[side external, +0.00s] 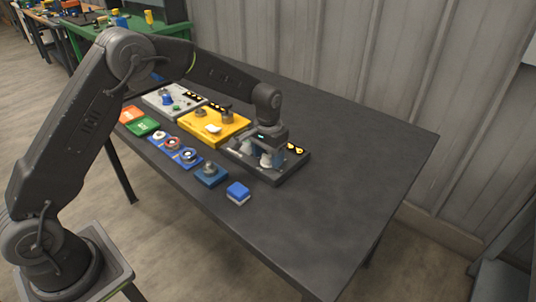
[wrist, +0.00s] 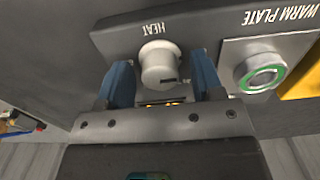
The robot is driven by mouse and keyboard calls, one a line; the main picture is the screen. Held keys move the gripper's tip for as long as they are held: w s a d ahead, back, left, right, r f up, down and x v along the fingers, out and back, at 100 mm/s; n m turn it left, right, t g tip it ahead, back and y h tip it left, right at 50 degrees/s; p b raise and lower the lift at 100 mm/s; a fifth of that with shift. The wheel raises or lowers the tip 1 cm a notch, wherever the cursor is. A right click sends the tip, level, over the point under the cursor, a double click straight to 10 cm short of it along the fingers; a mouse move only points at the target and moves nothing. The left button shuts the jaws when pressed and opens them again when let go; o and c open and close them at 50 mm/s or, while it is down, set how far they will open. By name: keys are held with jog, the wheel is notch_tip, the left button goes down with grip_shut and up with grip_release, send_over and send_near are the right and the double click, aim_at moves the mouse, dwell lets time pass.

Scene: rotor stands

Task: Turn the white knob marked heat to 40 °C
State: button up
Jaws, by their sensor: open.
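The white knob (wrist: 160,64) marked HEAT stands on a dark grey panel (wrist: 195,22) in the wrist view. My gripper (wrist: 162,75) is open, with one blue finger on each side of the knob. Gaps show between the fingers and the knob, so it is not gripped. A small dark mark shows at the knob's lower right edge. Any temperature scale is hidden, and I cannot read the setting. In the side view my gripper (side external: 268,158) is low over the dark panel (side external: 290,172) and covers much of it.
A WARM PLATE button with a green ring (wrist: 262,75) sits right of the knob in the wrist view. A yellow panel (side external: 205,121), a blue block with a grey knob (side external: 210,173) and a blue-and-white block (side external: 238,192) stand nearby. The table's right part (side external: 360,170) is clear.

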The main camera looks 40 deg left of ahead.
jog(key=c, duration=0.9)
jog(key=m, duration=0.5)
jog(key=shift+m, duration=0.4)
jog(key=m, duration=0.5)
jog(key=shift+m, duration=0.4)
jog(key=o, duration=0.9)
